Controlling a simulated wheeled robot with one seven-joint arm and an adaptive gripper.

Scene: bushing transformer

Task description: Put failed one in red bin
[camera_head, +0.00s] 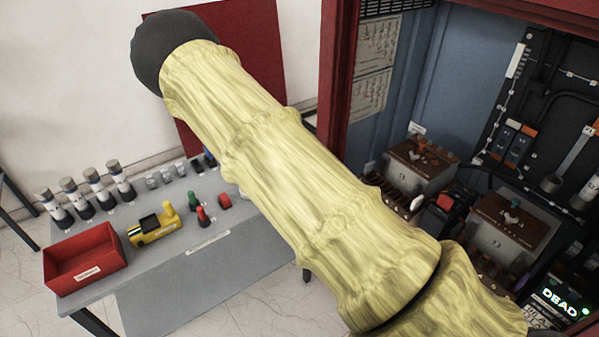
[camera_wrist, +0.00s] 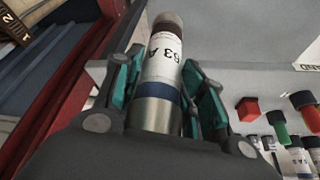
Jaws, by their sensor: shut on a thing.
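My gripper (camera_wrist: 163,90) is shut on a cylindrical fuse (camera_wrist: 164,62) in the wrist view. The fuse has a white label reading "63 A", a blue band and metal ends. The teal-padded fingers are on both sides of it. The red bin (camera_head: 92,277) stands at the left end of the grey table in the head view, with a pale label on its front; the visible part of its inside looks empty. My sleeved arm crosses the head view and the gripper does not show there. No mark of failure is readable on the held fuse.
Several similar fuses (camera_head: 96,185) stand behind the bin on the grey table (camera_head: 205,268). A yellow tool (camera_head: 152,229) and small red and green parts (camera_head: 204,215) are right of the bin. An open red-framed cabinet (camera_head: 340,70) with equipment and a lit display (camera_head: 565,302) stands at right.

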